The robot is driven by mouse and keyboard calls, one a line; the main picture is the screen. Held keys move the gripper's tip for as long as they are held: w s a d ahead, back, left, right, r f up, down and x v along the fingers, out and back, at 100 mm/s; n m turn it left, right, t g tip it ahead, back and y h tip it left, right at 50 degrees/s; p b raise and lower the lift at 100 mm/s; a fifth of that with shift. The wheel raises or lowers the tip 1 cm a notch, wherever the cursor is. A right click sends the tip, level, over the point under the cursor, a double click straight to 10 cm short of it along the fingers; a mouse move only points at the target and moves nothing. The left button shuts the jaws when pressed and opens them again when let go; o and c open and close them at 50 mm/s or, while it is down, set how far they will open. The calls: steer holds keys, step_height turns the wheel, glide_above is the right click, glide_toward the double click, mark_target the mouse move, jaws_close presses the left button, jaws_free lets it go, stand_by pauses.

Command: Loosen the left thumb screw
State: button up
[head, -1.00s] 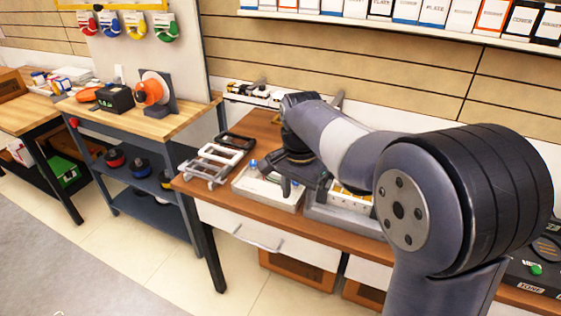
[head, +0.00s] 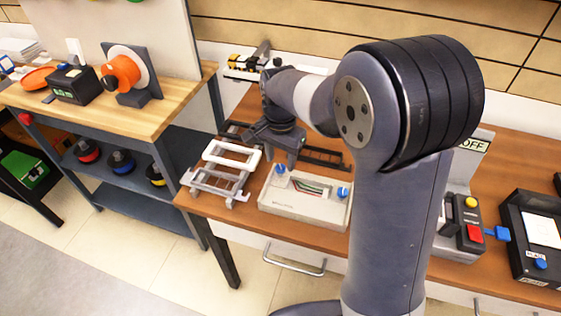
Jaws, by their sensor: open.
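A white box (head: 300,208) stands near the front edge of the wooden bench, with a small window in its top. The left thumb screw (head: 281,169) is a blue knob at the box's back left. The right thumb screw (head: 343,192) is a similar blue knob at its right side. My gripper (head: 284,152) hangs just above and behind the left thumb screw, pointing down. It is open, and nothing shows between its fingers. The view is too small to tell whether a finger touches the knob.
A white and grey frame (head: 222,170) stands left of the box. A dark rack (head: 322,157) lies behind it. A control box with a red button (head: 474,234) and a black tray (head: 530,240) are to the right. My arm hides part of the bench.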

steer(key=shift+f, duration=0.95)
steer(key=shift+c, duration=0.3)
steer(key=c, duration=0.9)
steer(key=shift+c, duration=0.2)
